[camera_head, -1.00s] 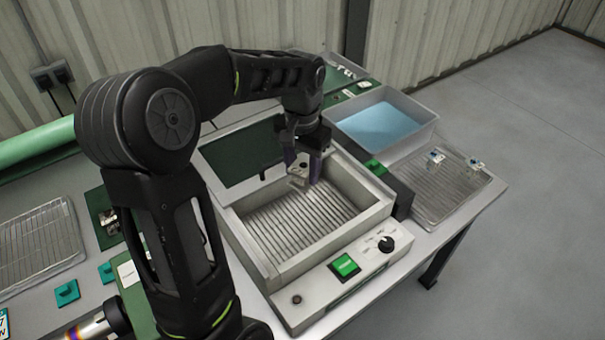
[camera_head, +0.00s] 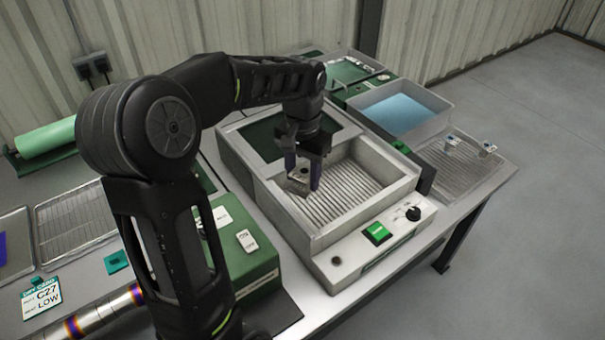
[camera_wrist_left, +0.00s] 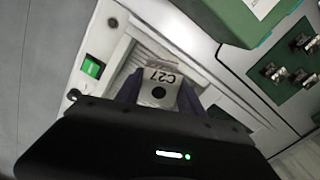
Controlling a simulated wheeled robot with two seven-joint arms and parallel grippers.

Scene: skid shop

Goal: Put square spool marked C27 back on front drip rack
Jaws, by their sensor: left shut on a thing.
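The square spool marked C27 (camera_wrist_left: 160,88) is a pale block with a dark round hole, its label readable in the left wrist view. My left gripper (camera_head: 303,178) is shut on it and holds it over the left part of the ribbed basin of a grey machine (camera_head: 345,190). In the head view the spool (camera_head: 298,187) is small and partly hidden by the fingers. A wire rack (camera_head: 75,228) lies at the left and another (camera_head: 455,178) at the right; I cannot tell which is the front drip rack. My right gripper is not in view.
Two small blocks stand on the right rack. A bin with blue contents (camera_head: 400,115) stands behind it. A card reading C27 LOW (camera_head: 41,297) is at front left, near a metal tube (camera_head: 100,314). A green box (camera_head: 240,250) stands beside the machine.

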